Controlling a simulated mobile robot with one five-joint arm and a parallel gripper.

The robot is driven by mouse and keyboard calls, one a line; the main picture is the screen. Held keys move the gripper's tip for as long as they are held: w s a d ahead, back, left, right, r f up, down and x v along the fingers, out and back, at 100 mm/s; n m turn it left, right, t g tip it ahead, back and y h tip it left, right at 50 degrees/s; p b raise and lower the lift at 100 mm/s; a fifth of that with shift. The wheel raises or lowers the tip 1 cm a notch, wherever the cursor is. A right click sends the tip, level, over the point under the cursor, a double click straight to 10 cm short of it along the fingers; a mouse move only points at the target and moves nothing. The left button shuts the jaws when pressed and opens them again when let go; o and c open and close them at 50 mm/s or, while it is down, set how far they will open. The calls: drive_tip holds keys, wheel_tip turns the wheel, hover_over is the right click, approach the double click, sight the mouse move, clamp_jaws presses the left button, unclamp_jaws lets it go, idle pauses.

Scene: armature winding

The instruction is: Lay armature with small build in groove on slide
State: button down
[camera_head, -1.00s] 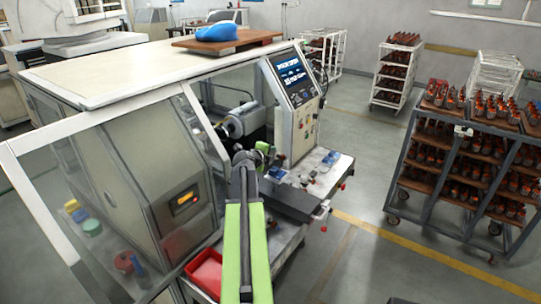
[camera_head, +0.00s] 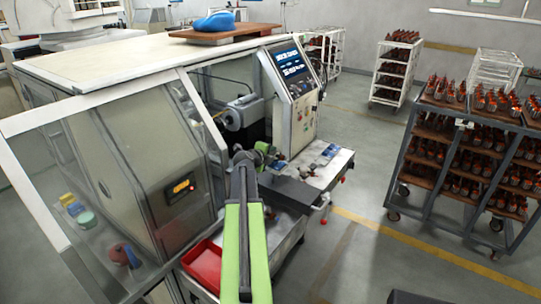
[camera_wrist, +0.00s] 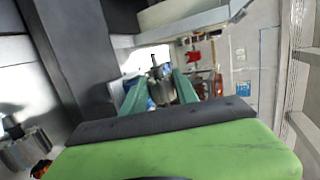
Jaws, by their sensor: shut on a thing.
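My gripper (camera_wrist: 160,90) is shut on an armature (camera_wrist: 161,88), a grey metal cylinder with a thin shaft pointing up in the wrist view. Its green fingers are on either side of the cylinder. In the head view, my green and black arm hides the gripper's tips and the armature. A dark grey flat slab (camera_head: 298,191), possibly the slide, juts from the front of the winding machine, just right of my arm. I cannot make out a groove on it. Another metal cylinder (camera_wrist: 27,150) shows at the lower left of the wrist view.
The machine cabinet (camera_head: 110,75) fills the left, with a lit control panel (camera_head: 292,68). A red bin (camera_head: 202,266) sits below left of my arm. Small parts lie on a pale shelf (camera_head: 318,173). A cart (camera_head: 425,185) full of armatures stands right; floor between is clear.

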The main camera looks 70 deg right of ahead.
drive_tip(key=shift+a+f+b, duration=0.1)
drive_tip(key=shift+f+b, duration=0.5)
drive_tip(key=shift+f, duration=0.2)
drive_tip(key=c, duration=0.9)
unclamp_jaws()
drive_tip(key=shift+o, duration=0.2)
wheel_tip(320, 180, up, 5)
drive_tip(key=p, duration=0.5)
drive_tip(key=shift+r+p, duration=0.2)
drive_tip(key=shift+p, duration=0.1)
drive_tip(key=s+a+r+p, duration=0.1)
drive_tip(key=s+r+p, duration=0.4)
drive_tip(key=s, duration=0.6)
drive_tip(key=shift+s+a+r+p, duration=0.25)
drive_tip(key=shift+a+r+p, duration=0.1)
drive_tip(key=shift+r, duration=0.15)
